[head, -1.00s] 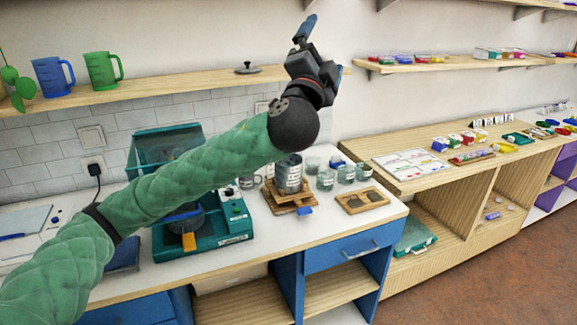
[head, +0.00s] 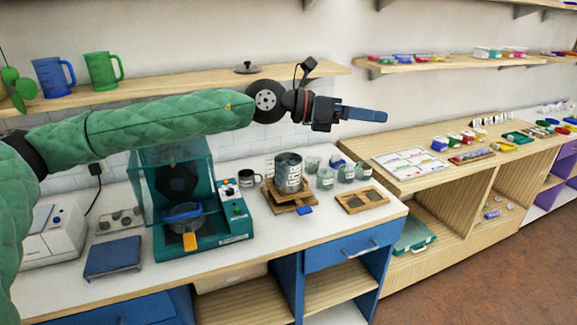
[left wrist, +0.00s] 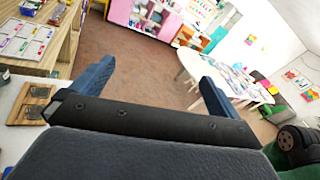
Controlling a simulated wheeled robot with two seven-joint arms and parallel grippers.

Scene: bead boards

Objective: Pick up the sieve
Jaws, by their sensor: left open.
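I cannot clearly make out which thing is the sieve. A wooden frame (head: 362,200) with two grey panels lies near the right end of the white counter; it also shows at the left edge of the left wrist view (left wrist: 14,113). Left of it, a grey labelled can (head: 289,174) stands on a wooden stand (head: 287,207). My left gripper (head: 367,114) is high above the counter's right end, with its blue fingers pointing right. In the left wrist view its fingers (left wrist: 155,72) are apart with nothing between them. My right gripper is not in view.
A teal hooded machine (head: 222,240), a blue-topped scale (head: 112,256) and several glass jars (head: 346,173) stand on the counter. A wall shelf (head: 150,95) with a blue mug (head: 50,77) and a green mug (head: 101,70) runs behind my arm. The air around the gripper is clear.

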